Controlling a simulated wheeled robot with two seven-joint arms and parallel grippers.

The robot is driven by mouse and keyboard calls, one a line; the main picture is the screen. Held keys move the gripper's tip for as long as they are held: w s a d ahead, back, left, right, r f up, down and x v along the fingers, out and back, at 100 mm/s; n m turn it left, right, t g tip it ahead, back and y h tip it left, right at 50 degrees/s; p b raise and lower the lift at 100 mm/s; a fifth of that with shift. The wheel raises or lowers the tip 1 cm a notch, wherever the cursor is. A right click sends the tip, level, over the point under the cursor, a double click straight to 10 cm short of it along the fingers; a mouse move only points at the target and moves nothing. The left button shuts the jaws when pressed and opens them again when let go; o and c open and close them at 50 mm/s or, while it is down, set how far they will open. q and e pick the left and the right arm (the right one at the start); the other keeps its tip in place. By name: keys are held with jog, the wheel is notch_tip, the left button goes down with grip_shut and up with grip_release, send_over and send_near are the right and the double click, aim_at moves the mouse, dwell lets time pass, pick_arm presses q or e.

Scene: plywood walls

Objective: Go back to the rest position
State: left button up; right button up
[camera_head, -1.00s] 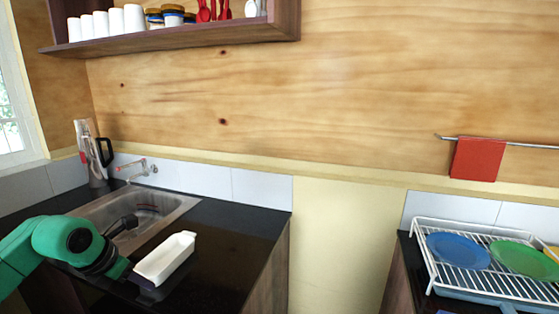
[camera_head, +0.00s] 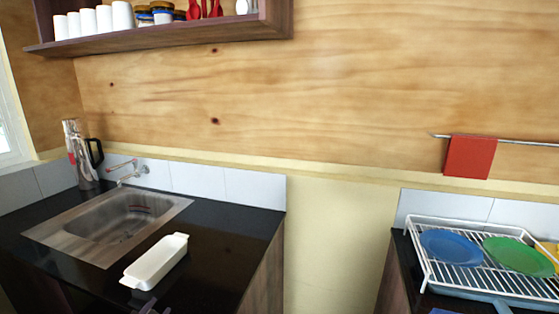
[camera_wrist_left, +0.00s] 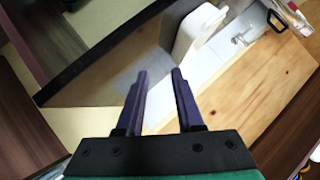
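My left gripper (camera_wrist_left: 160,75) is open and empty; its two dark purple fingers stand apart in the left wrist view. In the head view, only the fingertips of this gripper (camera_head: 152,306) show at the bottom edge, just below the near end of a white rectangular dish. The white dish (camera_head: 157,260) sits on the black countertop to the right of the sink. A white piece that looks like this dish (camera_wrist_left: 197,32) shows beyond the fingers in the left wrist view. My right gripper is not in view.
The steel sink (camera_head: 62,232) has a tap (camera_head: 128,172) and a steel flask (camera_head: 82,155) behind it. A shelf (camera_head: 160,40) hangs above. A white dish rack (camera_head: 425,265) with plates stands right, below a red towel (camera_head: 468,157). A gap separates the counters.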

pick_arm(q)
jog(key=s+d+f+n+g+h, duration=0.4)
jog(key=s+f+g, duration=0.4)
jog(key=s+f, duration=0.55)
jog(key=s+d+f+g+y, duration=0.1)
jog(key=s+f, duration=0.1)
jog(key=f, duration=0.8)
jog(key=s+f+g, duration=0.1)
jog(key=s+f, duration=0.1)
jog(key=f, duration=0.9)
jog(key=s+a+f+g, duration=0.1)
jog(key=s+a+f, duration=0.2)
jog(key=s+f, duration=1.2)
jog(key=shift+s+f+m, duration=0.2)
jog(key=shift+s+m, duration=0.1)
jog(key=shift+s, duration=0.85)
